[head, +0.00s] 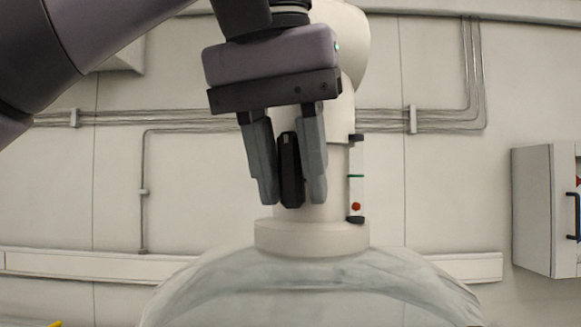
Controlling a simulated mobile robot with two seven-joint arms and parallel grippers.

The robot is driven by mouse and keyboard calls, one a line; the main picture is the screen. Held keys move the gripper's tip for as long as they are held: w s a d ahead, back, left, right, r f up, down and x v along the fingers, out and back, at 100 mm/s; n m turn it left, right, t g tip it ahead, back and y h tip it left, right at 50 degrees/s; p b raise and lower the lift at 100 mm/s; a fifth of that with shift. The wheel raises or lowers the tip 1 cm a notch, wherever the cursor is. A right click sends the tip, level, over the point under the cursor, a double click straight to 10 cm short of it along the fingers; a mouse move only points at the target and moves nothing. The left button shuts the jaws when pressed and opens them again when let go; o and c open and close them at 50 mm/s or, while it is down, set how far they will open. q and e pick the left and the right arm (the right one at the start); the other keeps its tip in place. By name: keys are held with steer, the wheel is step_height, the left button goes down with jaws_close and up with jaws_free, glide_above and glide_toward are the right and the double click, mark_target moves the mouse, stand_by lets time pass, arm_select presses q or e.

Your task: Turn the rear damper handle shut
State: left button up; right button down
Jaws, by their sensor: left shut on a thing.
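A black handle (291,170) stands upright in front of the pale column (335,218) that rises from the domed reactor top. My left gripper (290,195) points down from above, with one grey finger on each side of the handle. It is shut on the handle. A strip on the column's right side (356,190) carries a green line and a red dot. My right gripper is not in view.
The glassy dome (310,290) fills the bottom middle. A white wall cabinet (535,208) with a dark blue handle is at the right. Pipes (440,122) run along the back wall. Open space lies left and right of the column.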

mark_target(288, 147)
arm_select(q)
steer(key=shift+y, duration=0.4)
steer(key=o, duration=0.8)
steer(key=shift+v, duration=3.55)
